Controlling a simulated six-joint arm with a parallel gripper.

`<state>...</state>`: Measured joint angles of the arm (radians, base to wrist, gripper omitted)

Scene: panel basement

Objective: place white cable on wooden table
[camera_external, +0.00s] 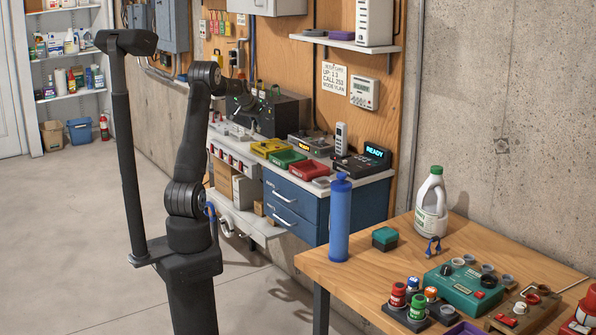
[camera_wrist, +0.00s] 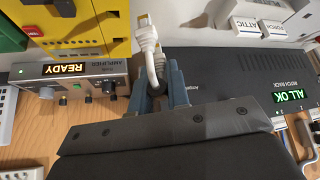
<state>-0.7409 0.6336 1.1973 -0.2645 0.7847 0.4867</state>
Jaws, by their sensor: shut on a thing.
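The white cable (camera_wrist: 148,38) shows in the wrist view, with its pale plug end pointing up in the picture. My gripper (camera_wrist: 156,80) is shut on the cable, between its two blue-grey fingers. The far end of the cable is hidden. In the external view my arm reaches back toward the wall bench, and I cannot make out the fingers or the cable there. The wooden table (camera_external: 350,278) stands at the lower right of the external view, well away from the arm's far end.
On the table stand a blue bottle (camera_external: 340,220), a white jug (camera_external: 431,205), a green box (camera_external: 385,238) and a teal device (camera_external: 462,288). Its front left is bare. In the wrist view, an amplifier (camera_wrist: 80,82) and dark patch rack (camera_wrist: 225,85) flank my gripper.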

